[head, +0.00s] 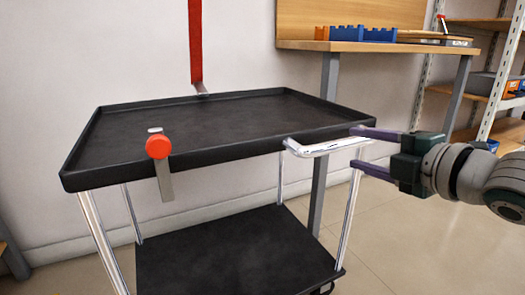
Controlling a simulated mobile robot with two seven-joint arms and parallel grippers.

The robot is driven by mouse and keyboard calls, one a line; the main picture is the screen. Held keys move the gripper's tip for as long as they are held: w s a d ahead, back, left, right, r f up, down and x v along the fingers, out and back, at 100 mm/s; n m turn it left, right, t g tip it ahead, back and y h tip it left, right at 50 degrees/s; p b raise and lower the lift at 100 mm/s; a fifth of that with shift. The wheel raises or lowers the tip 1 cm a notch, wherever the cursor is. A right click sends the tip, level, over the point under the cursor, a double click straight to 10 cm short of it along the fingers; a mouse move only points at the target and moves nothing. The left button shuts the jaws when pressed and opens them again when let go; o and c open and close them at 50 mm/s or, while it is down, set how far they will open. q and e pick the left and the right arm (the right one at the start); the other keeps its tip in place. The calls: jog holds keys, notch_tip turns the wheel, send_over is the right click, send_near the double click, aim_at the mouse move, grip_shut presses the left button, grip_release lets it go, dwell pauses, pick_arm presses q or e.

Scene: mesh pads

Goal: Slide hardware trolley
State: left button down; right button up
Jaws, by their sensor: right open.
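The hardware trolley (205,150) has a black tray top, chrome legs and a black lower shelf (235,250). A chrome handle (325,148) sticks out at its right front corner. My right gripper (362,150) comes in from the right with its two fingers apart, one above the other in the picture. Its fingertips are at the outer end of the handle; I cannot tell whether they touch it. The tray top holds no loose goods that I can see. My left gripper is not in view.
A red-ended piece with a metal strip (159,150) shows at the tray's front edge. A red strap (195,45) hangs by the wall behind. A wooden workbench (375,46) with blue bins (365,34) stands at back right, beside metal shelving (500,85). Floor at lower right is clear.

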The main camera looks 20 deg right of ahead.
aim_at(346, 146)
jog(key=b+x, duration=0.2)
jog(key=x, duration=0.3)
jog(key=shift+w+f+b, duration=0.1)
jog(key=shift+w+b, duration=0.2)
jog(key=shift+c, duration=0.4)
grip_shut()
dwell(0.8)
